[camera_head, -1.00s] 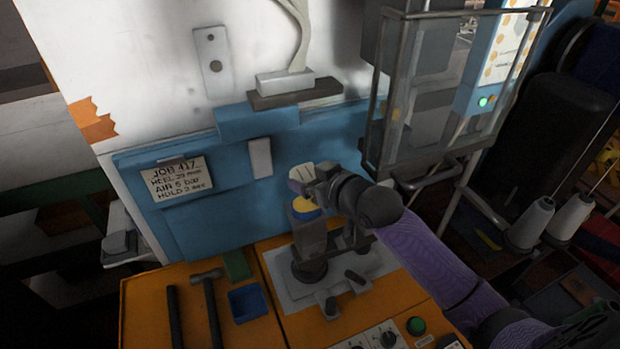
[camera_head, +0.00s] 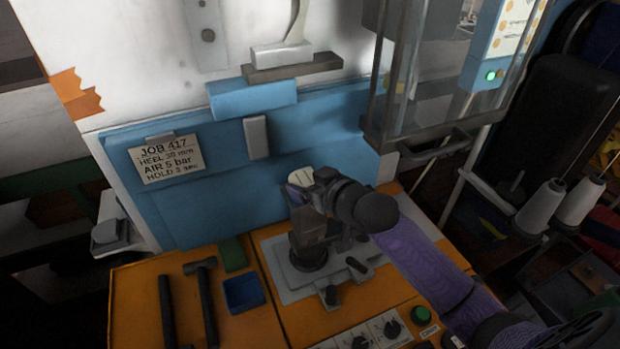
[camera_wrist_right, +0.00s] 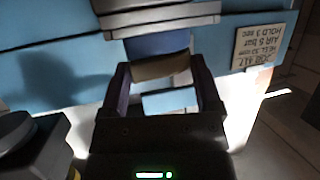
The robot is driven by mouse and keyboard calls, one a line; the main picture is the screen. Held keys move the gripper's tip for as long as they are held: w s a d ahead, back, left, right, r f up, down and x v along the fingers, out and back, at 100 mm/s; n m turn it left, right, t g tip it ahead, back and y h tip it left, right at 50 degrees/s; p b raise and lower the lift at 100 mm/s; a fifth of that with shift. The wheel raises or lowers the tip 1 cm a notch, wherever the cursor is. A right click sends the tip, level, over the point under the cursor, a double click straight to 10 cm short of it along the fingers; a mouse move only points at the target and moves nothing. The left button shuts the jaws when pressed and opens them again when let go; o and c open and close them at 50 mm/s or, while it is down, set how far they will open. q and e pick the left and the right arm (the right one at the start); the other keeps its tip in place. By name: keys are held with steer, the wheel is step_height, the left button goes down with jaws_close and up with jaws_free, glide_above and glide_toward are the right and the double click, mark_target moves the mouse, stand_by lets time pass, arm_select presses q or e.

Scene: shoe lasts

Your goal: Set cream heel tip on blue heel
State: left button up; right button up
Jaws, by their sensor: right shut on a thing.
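My right gripper (camera_head: 303,190) comes in from the right and is shut on a pale cream piece (camera_head: 300,177), which appears to be the cream heel tip. In the right wrist view, a tan strip (camera_wrist_right: 160,68) spans between the two fingers of the gripper (camera_wrist_right: 161,82). The gripper is over a dark upright holder (camera_head: 309,240) on a grey base plate. The blue heel is not clearly visible; the gripper covers the top of the holder. I cannot tell whether the cream piece touches anything below. My left gripper is out of view.
A blue machine panel (camera_head: 190,205) with a job card (camera_head: 167,160) stands close behind the gripper. A clear guard (camera_head: 440,100) hangs at upper right. A hammer (camera_head: 204,300) and a blue tray (camera_head: 243,293) lie on the orange bench (camera_head: 135,300) to the left.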

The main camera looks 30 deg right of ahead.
steer(key=shift+f, duration=0.2)
stand_by(0.6)
steer(key=o, duration=1)
steer(key=p+v, duration=0.1)
steer(key=v, duration=0.9)
